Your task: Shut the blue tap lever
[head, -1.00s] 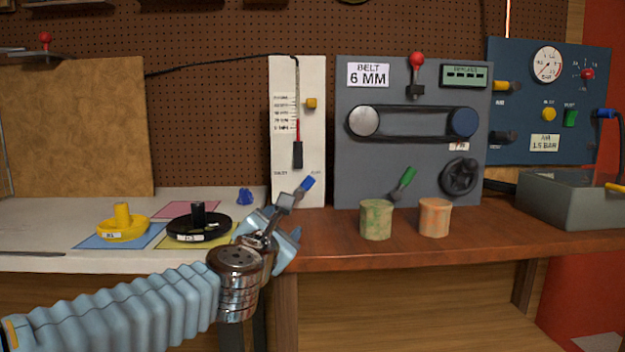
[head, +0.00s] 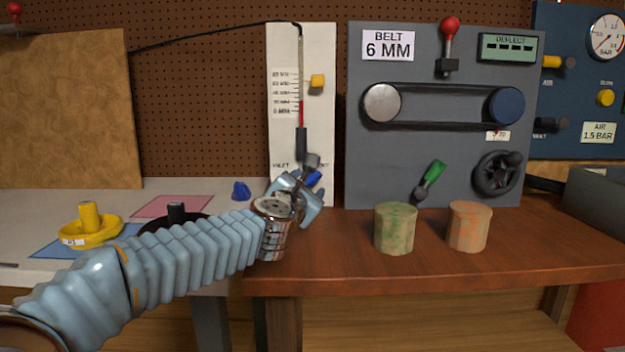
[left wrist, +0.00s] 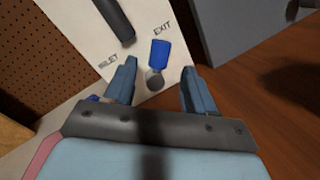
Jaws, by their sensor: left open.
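The blue tap lever (left wrist: 160,52) sits on the lower part of the white gauge panel (left wrist: 85,60), beside the printed word EXIT, on a round grey pivot. In the left wrist view it stands ahead of my left gripper (left wrist: 158,82), between the lines of its two open fingers. The fingers hold nothing. In the head view my left gripper (head: 300,190) is close in front of the panel's foot and partly hides the blue lever (head: 313,179). Whether a finger touches the lever I cannot tell. My right gripper is not in view.
A grey belt panel (head: 440,140) with a green lever (head: 434,172) stands to the right. Two cylinders, one green (head: 395,228) and one orange (head: 468,226), stand before it. A yellow flanged part (head: 88,228) lies left. The wooden bench (head: 550,245) is clear at front right.

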